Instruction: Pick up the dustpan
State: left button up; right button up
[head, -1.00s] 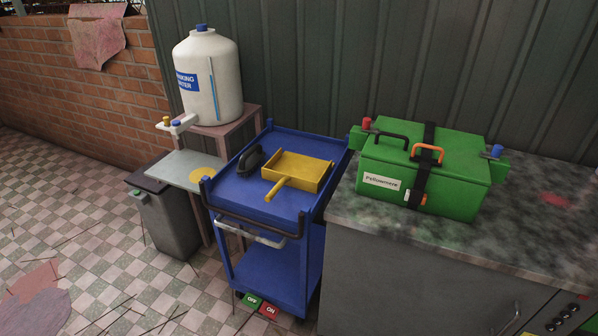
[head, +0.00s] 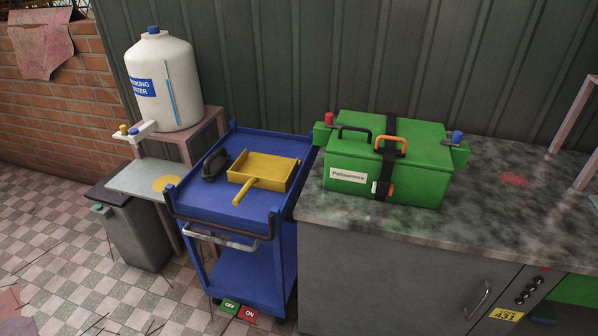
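The yellow dustpan (head: 265,170) lies on the top shelf of the blue cart (head: 205,205). Its open pan is toward the back right, and its handle (head: 245,190) points toward the front left of the cart. A dark brush-like object (head: 214,164) lies just left of it, apart from it. Neither of my grippers shows in the head view.
A green box (head: 420,185) with handles sits on the stone counter (head: 330,208) right of the cart. A white water tank (head: 165,85) on a stand and a grey bin (head: 140,232) are at the left. Tiled floor (head: 60,245) is open at the front left.

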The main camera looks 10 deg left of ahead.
aim_at(270, 173)
jog(key=i+j+z, duration=0.15)
jog(key=j+z, duration=0.3)
jog(key=j, duration=0.25)
jog(key=j+z, duration=0.45)
jog(key=j, duration=0.25)
jog(key=i+j, duration=0.05)
